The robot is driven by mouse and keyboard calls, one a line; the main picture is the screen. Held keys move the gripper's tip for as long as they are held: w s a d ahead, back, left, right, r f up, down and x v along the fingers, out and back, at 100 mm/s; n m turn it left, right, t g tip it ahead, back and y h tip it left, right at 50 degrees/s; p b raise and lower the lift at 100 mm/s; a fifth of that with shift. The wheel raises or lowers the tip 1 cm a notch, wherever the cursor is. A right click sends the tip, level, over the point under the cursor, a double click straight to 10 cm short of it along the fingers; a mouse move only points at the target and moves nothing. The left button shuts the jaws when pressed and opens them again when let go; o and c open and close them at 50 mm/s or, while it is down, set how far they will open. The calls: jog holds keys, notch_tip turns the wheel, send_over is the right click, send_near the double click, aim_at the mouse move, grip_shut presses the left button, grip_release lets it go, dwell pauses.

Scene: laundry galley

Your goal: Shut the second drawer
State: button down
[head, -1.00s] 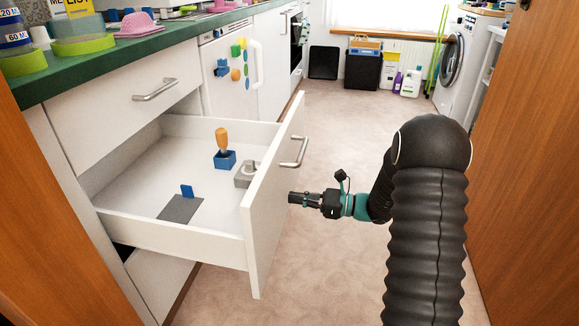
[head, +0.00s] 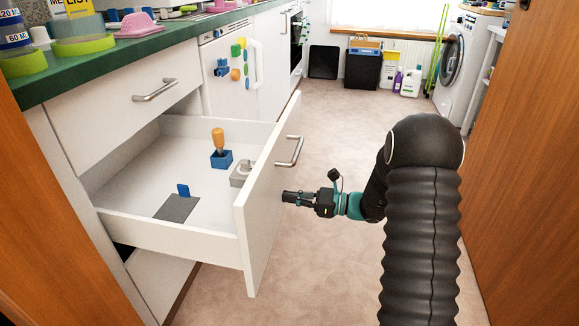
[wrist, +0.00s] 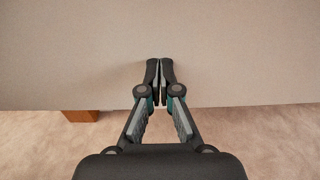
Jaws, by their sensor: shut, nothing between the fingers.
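The second drawer (head: 268,205) is pulled out from the white cabinet, below a shut top drawer (head: 130,105). Its front panel carries a metal bar handle (head: 290,151). Inside are a blue block with an orange-handled tool (head: 220,150), a grey block (head: 241,174) and a grey plate with a blue tab (head: 179,207). My gripper (head: 284,197) is shut and empty, with its fingertips at the outer face of the drawer front, below the handle. In the wrist view the shut fingers (wrist: 160,68) point at the pale drawer front (wrist: 70,60); I cannot tell whether they touch it.
A green worktop (head: 120,60) with cups and bowls runs above the drawers. A wooden panel (head: 525,170) stands close on the right. The floor (head: 330,110) beyond the drawer is clear up to a black bin, bottles and a washing machine (head: 452,62).

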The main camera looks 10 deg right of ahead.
send_near(209, 183)
jog(key=shift+w+a+f, duration=0.1)
jog(key=shift+a+f, duration=0.1)
jog(key=shift+a, duration=0.3)
jog(key=shift+w+a+f, duration=0.1)
jog(key=shift+a+f, duration=0.05)
jog(key=shift+a, duration=0.35)
jog(key=shift+b+x, duration=0.75)
jog(key=shift+x, duration=6.3)
jog(key=shift+x, duration=1.45)
jog(key=shift+b+v, duration=0.55)
jog(key=shift+v, duration=4)
